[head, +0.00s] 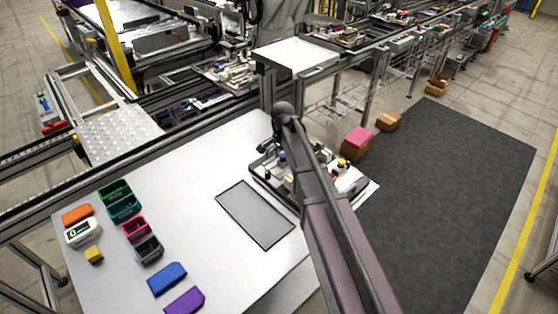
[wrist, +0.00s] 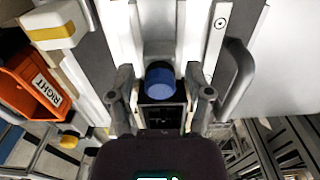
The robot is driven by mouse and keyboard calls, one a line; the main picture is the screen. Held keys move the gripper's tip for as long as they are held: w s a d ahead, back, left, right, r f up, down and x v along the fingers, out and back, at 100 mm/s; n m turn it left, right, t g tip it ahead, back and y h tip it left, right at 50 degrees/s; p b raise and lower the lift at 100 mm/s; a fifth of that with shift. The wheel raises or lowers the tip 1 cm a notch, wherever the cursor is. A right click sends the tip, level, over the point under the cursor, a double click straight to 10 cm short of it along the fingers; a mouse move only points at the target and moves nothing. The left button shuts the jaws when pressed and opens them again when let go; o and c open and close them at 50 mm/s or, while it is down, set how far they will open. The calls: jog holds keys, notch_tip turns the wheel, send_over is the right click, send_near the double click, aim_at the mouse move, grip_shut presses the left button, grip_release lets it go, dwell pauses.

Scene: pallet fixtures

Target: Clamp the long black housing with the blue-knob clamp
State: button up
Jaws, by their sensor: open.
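The blue knob (wrist: 160,78) of the clamp shows in the middle of the wrist view, between the two fingers of my gripper (wrist: 161,92). The fingers are spread, one on each side, with gaps to the knob. A black slotted part (wrist: 160,114) lies just below the knob in the picture; I cannot tell whether it is the long black housing or part of the clamp. In the head view the knob is a small blue spot (head: 282,157) on the pallet fixture (head: 365,189). My arm hides much of the fixture and the gripper there.
An orange holder marked RIGHT (wrist: 30,85) and a white-and-yellow block (wrist: 55,24) are at left in the wrist view. A curved dark handle (wrist: 238,78) stands close right of the fingers. The white table (head: 205,265) holds several coloured parts and a grey mat (head: 255,215).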

jog(key=shift+r+p, duration=3.8)
jog(key=shift+r, duration=0.15)
jog(key=s+d+n, duration=0.5)
jog(key=s+d, duration=0.1)
jog(key=s, duration=0.4)
jog(key=s+d+n, duration=0.4)
jog(key=s+d, duration=0.2)
jog(key=s, duration=0.4)
jog(key=shift+s+d+n, duration=0.35)
jog(key=shift+s+n, duration=0.05)
jog(key=shift+c, duration=0.6)
